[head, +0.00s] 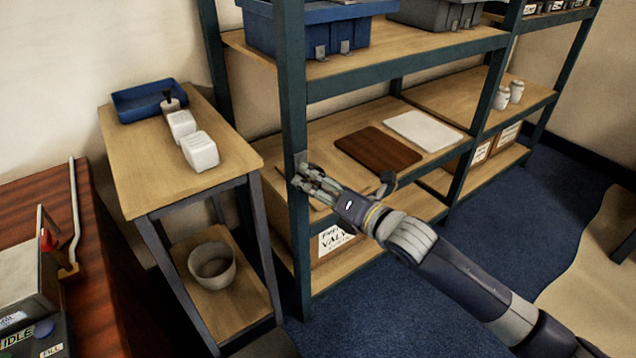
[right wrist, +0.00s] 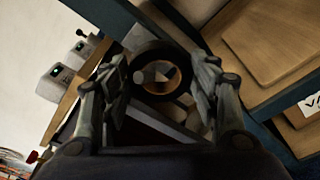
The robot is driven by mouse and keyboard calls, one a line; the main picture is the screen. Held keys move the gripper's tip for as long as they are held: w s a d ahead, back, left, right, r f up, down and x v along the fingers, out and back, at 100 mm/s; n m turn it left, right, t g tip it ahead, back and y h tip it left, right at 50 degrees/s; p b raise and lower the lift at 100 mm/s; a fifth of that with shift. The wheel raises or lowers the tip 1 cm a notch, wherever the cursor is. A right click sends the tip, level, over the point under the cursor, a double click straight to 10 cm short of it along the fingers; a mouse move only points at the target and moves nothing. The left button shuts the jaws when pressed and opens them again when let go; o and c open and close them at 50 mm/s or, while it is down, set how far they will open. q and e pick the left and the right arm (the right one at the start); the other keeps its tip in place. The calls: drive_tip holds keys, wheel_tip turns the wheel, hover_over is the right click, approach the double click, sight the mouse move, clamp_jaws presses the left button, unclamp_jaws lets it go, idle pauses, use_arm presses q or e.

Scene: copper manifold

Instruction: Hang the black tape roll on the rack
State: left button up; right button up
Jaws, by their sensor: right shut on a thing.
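The black tape roll (right wrist: 158,52) shows in the right wrist view as a dark ring with a brown inner core, between my right gripper's fingers (right wrist: 164,80). The gripper is shut on it. Something pale grey shows through the roll's hole; I cannot tell whether it is a peg. In the head view my right gripper (head: 308,182) is at the front post of the rack (head: 293,110), beside a small grey plate (head: 300,160) on that post. The roll cannot be made out clearly in the head view. My left gripper is out of view.
A side table (head: 130,165) left of the rack holds a blue tray (head: 150,104) and white blocks (head: 200,152), with a bowl (head: 212,266) below. The shelves carry bins (head: 290,30), a brown board (head: 378,150) and a white board (head: 423,130). Blue floor lies clear in front.

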drive_tip(key=shift+f, duration=0.1)
drive_tip(key=o, duration=1.1)
drive_tip(key=shift+o, duration=0.2)
